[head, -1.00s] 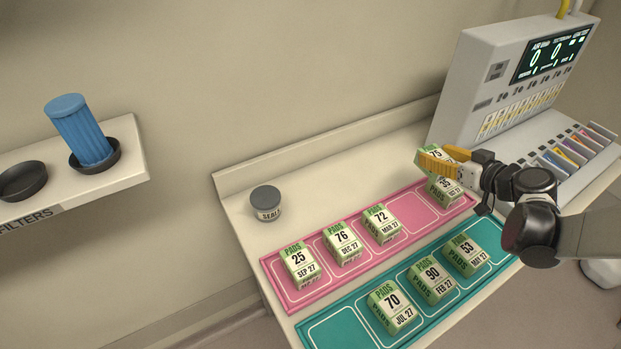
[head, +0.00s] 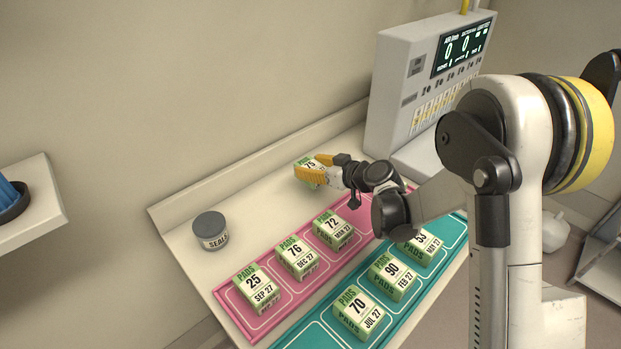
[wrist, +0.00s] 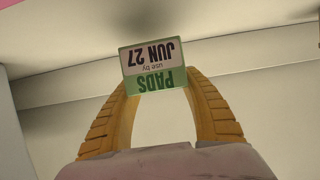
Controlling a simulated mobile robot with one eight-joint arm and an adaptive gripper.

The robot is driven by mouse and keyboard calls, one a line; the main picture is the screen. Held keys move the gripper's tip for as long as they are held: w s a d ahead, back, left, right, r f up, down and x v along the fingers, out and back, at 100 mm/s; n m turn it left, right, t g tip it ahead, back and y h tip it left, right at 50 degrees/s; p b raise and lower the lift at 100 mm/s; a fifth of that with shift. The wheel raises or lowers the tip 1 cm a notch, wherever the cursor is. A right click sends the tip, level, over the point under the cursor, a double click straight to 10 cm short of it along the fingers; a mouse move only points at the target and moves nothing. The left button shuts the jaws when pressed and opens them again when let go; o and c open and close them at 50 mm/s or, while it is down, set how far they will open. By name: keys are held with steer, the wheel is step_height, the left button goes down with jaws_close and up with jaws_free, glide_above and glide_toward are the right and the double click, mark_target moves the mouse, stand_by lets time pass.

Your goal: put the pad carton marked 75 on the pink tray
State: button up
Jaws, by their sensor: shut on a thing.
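My gripper (head: 318,173) is shut on the pad carton marked 75 (head: 308,163) and holds it up above the back of the counter, behind the pink tray. In the wrist view the carton (wrist: 153,65) sits between the yellow fingertips, its "JUN 27" label upside down. The pink tray (head: 232,301) lies on the counter with cartons marked 25 (head: 257,288), 76 (head: 298,256) and 72 (head: 337,230) in a row. A bare stretch of the tray (head: 358,207) shows right of 72; my arm hides its far right end.
A teal tray (head: 318,336) in front holds cartons 70 (head: 357,312), 90 (head: 391,276) and 53 (head: 422,243). A grey-lidded seals jar (head: 210,231) stands at the left. A monitor unit (head: 425,85) stands at the back right.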

steer(key=shift+f+b, duration=0.6)
steer(key=shift+f, duration=1.1)
steer(key=shift+f, duration=0.1)
steer(key=shift+f, duration=0.15)
steer(key=o, duration=1.3)
steer(key=shift+r, duration=0.2)
